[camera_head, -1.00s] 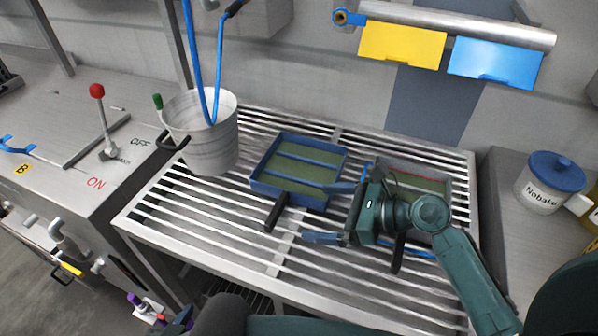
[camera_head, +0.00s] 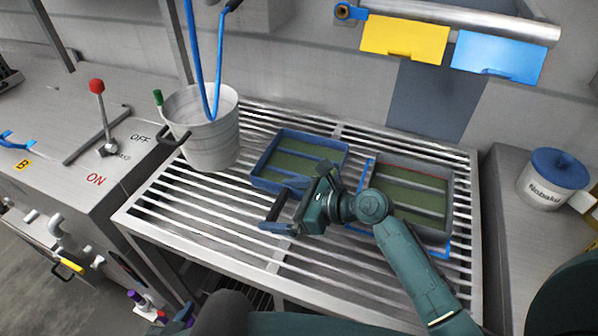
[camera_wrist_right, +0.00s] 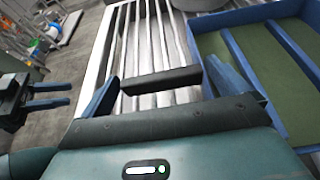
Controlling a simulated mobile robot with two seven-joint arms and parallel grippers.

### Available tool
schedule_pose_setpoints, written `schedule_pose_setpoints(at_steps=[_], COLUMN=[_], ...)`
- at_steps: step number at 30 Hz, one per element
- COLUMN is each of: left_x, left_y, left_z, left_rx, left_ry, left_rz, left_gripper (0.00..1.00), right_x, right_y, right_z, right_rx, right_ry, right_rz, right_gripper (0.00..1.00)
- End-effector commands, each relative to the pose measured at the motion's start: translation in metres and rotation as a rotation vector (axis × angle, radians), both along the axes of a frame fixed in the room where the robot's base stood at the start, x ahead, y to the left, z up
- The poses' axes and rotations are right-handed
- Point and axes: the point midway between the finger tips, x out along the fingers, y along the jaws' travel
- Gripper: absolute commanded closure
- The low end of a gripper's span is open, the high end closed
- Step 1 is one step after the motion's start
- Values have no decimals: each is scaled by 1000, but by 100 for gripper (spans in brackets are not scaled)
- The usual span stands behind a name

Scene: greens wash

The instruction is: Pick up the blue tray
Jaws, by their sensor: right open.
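The blue tray (camera_head: 318,139) with a green mesh floor lies on the slatted metal table; it also shows at the upper right of the right wrist view (camera_wrist_right: 205,42). Its dark handle (camera_wrist_right: 160,80) sticks out toward the front. My right gripper (camera_head: 282,204) is open at the handle, one finger on each side of it. In the right wrist view the handle lies between the spread fingertips (camera_wrist_right: 168,86), with no clear grip on it. My left gripper (camera_wrist_right: 48,95) is open and empty, away from the tray, at the left of the right wrist view.
A grey tray (camera_head: 446,205) with a green floor lies to the right, partly behind my right arm. A white bucket (camera_head: 208,145) stands left of the blue tray. A lidded jar (camera_head: 548,185) stands far right. Front-left slats are clear.

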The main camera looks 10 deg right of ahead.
Motion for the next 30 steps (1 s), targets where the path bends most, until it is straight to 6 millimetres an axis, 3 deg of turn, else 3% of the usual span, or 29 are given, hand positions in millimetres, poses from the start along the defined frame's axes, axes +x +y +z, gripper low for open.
schedule_pose_setpoints(at_steps=[17,30], left_x=[0,0], left_y=[0,0], left_z=[0,2], left_rx=[2,5], left_ry=[-2,-2], left_rz=[-3,-4], left_gripper=[68,68], right_x=[0,1], right_y=[-1,-1], right_z=[0,7], right_rx=[0,0], right_ry=[1,-7], right_rz=[0,0], right_gripper=[44,44])
